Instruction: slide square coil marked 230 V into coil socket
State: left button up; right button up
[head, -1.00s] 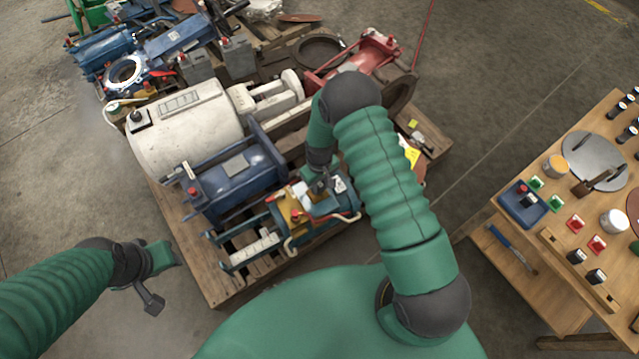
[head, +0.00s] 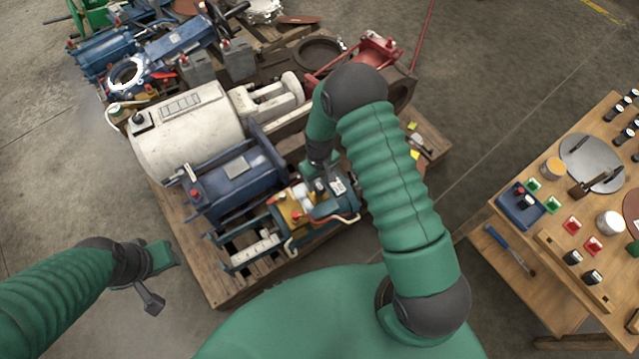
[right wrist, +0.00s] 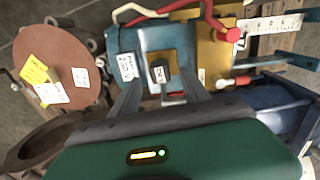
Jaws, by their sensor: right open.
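A teal machine (head: 322,208) with a brass-yellow plate lies at the pallet's near side. In the right wrist view its teal body (right wrist: 190,38) carries a white label (right wrist: 126,68) that seems to read 230 V.
A blue machine (head: 235,178) and a large cream motor (head: 185,130) lie close beside the teal one on the wooden pallet (head: 212,284). A brown disc with tags (right wrist: 72,72) is at left in the wrist view. A wooden table (head: 480,222) with small parts stands at right.

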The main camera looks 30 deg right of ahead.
aim_at(320, 186)
notch_tip(320, 186, up, 12)
jog(key=p, duration=0.3)
jog(key=shift+f, duration=0.1)
dwell(0.8)
